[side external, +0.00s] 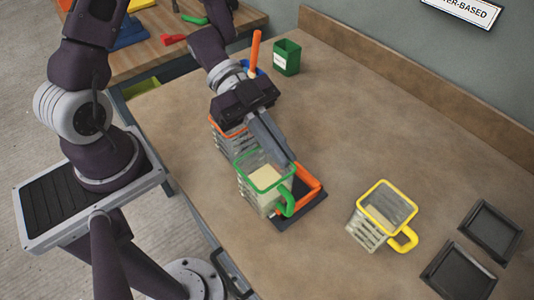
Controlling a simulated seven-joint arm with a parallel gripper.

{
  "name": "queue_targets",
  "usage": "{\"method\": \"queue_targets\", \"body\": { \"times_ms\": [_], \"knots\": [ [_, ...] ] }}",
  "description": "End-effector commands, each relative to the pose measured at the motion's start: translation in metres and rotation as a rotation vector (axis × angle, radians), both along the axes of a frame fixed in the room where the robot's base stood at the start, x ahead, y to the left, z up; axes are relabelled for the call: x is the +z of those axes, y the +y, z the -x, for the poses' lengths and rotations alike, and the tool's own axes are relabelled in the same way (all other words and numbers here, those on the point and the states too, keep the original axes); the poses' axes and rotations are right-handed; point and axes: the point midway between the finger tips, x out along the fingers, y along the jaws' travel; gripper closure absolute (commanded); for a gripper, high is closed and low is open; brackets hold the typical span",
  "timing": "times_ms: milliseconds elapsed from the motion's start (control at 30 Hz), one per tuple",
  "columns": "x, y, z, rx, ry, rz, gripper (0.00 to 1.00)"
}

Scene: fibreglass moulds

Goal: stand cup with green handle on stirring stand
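The cup with the green handle (254,197) is clear and ribbed, with a green rim and pale contents. It looks upright, at the left side of a dark square base with an orange frame (312,184). I cannot tell whether it rests on that base or beside it, nor whether this base is the stirring stand. My gripper (284,158) reaches down over the cup's back rim, its fingers close to the rim and the orange frame. The fingers overlap in this view, so their opening and any hold are hidden.
An orange-rimmed cup (222,143) stands behind, partly hidden by my gripper. A yellow-handled cup (366,229) stands right, near two dark square trays (490,231) (455,274). A green box (287,57) and an orange stick (255,50) are farther back. The right-back counter is clear.

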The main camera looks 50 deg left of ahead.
Motion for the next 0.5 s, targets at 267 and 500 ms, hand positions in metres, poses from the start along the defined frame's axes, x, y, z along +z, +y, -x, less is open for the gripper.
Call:
{"method": "queue_targets", "body": {
  "times_ms": [267, 500],
  "knots": [
    [-0.001, -0.001, -0.025, -0.001, -0.002, 0.002, 1.0],
    [-0.002, -0.001, -0.047, -0.002, -0.001, 0.002, 1.0]
  ]
}}
